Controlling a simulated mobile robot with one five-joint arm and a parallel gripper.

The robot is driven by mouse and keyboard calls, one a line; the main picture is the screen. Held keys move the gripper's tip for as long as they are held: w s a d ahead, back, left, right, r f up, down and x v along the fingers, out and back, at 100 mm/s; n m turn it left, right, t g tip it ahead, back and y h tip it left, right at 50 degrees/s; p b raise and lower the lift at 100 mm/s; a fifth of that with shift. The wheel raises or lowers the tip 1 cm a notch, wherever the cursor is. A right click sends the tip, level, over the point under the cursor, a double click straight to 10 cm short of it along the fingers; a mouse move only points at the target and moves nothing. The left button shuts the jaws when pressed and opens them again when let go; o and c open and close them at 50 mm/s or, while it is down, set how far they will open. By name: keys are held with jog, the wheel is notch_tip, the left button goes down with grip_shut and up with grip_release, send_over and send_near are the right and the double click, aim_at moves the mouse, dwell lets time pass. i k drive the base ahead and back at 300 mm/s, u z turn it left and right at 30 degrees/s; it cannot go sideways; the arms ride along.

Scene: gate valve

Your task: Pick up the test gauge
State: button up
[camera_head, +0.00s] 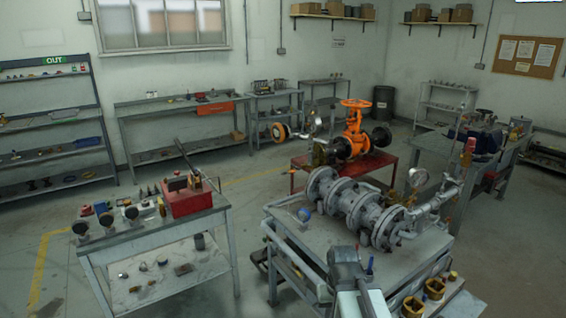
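I cannot tell for certain which item is the test gauge. A round white-faced gauge (418,178) stands upright on the pipework at the right end of the grey flanged assembly (350,203). Several dark round items that look like gauges, such as one black round item (131,212), sit on the left bench (150,238). Part of my arm (348,272) shows at the bottom centre, in front of the assembly table. I can make out no gripper fingers, and no held object shows.
A red toolbox (190,198) stands on the left bench. The orange gate valve (356,130) stands on a red table (345,165) behind the assembly. Yellow-rimmed cups (413,306) are at the lower right. Open floor (250,215) lies between the left bench and the assembly table.

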aim_at(303, 215)
jog(key=u, duration=0.2)
jog(key=i, duration=0.35)
jog(key=u, duration=0.65)
jog(key=i, duration=1.9)
jog(key=u, duration=0.25)
